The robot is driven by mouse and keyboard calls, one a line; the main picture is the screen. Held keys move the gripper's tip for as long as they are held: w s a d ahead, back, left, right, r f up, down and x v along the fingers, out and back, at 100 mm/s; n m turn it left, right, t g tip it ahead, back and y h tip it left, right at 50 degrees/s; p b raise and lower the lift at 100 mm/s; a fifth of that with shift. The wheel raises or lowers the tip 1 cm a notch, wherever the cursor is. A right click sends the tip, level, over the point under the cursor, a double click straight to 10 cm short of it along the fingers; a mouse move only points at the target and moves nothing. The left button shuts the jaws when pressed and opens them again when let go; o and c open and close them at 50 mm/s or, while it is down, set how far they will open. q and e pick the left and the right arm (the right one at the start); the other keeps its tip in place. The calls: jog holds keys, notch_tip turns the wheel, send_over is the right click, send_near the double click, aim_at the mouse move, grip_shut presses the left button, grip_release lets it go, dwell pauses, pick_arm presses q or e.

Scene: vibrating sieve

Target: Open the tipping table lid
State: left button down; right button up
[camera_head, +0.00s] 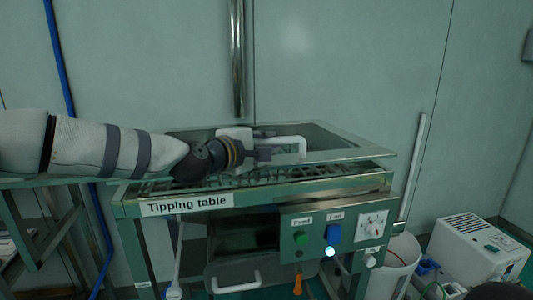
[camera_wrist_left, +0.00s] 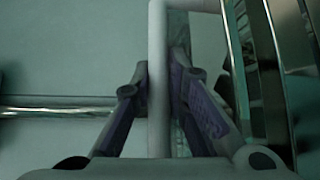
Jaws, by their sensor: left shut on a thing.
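The tipping table (camera_head: 258,197) is a green metal frame with a label on its front left. Its lid (camera_head: 345,144) is a framed, see-through panel on top. The lid's front right edge stands a little above the table frame, with a narrow gap under it. A white bar handle (camera_head: 294,141) sits on the lid. My left gripper (camera_head: 268,144) is shut on this handle. In the left wrist view the white bar (camera_wrist_left: 158,110) runs upright between the two fingers (camera_wrist_left: 160,75). The lid's back edge is hard to make out.
A control panel (camera_head: 316,239) with a green button, a blue switch and a dial is on the table's front. A lower handle (camera_head: 236,286) is beneath. A white bucket (camera_head: 397,262) and a white box (camera_head: 478,248) stand at right. A metal pipe (camera_head: 238,60) runs down the back wall.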

pick_arm(q)
jog(key=w+a+r+n+p, duration=0.1)
jog(key=w+r, duration=0.3)
jog(key=r, duration=0.9)
jog(key=shift+w+a+g+p, duration=0.15)
jog(key=shift+a+g+p, duration=0.1)
jog(key=shift+g+p, duration=0.25)
pick_arm(e)
jog(key=shift+t, duration=0.5)
jog(key=w+r, duration=0.3)
jog(key=shift+w+r, duration=0.1)
jog(key=shift+r, duration=0.05)
jog(key=shift+c, duration=0.2)
